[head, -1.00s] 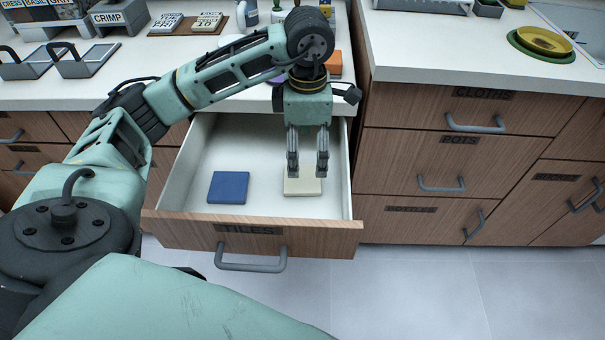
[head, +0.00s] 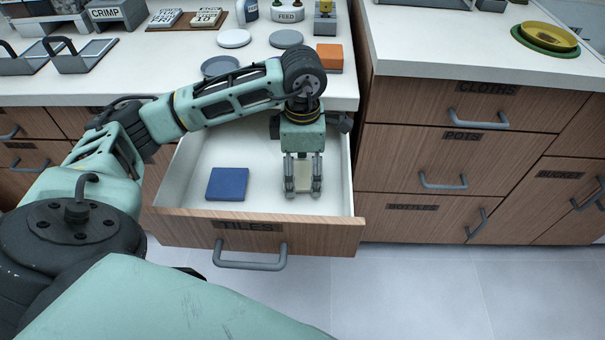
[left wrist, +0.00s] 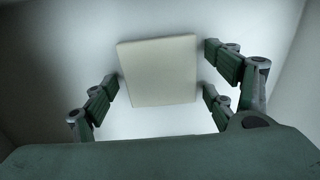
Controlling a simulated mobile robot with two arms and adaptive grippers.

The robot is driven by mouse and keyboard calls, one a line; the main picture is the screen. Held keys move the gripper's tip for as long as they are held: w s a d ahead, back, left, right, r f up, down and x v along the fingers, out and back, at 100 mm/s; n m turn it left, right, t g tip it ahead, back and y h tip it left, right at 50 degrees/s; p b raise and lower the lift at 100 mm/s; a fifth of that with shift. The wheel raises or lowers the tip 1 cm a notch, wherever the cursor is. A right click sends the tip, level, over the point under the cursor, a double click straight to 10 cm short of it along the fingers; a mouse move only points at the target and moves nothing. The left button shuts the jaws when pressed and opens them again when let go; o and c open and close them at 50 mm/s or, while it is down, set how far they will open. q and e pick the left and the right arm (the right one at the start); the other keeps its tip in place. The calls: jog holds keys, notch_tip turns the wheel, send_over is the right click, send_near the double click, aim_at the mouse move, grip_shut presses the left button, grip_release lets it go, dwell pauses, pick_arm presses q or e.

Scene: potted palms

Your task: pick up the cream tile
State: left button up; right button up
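The cream tile (head: 303,178) lies flat on the floor of the open drawer, right of the blue tile (head: 228,184). My left gripper (head: 303,190) points down into the drawer, with its fingers on either side of the cream tile and partly covering it in the head view. In the left wrist view the cream tile (left wrist: 158,70) sits between the spread fingers (left wrist: 160,82), with narrow gaps visible at its left and right edges. The left gripper is open. My right gripper does not show.
The drawer's labelled wooden front (head: 258,233) stands out from the cabinet, and its right wall is close to the gripper. The counter above holds several discs, including a white disc (head: 233,39), and an orange block (head: 329,54).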

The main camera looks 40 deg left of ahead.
pick_arm(q)
jog(key=c, duration=1)
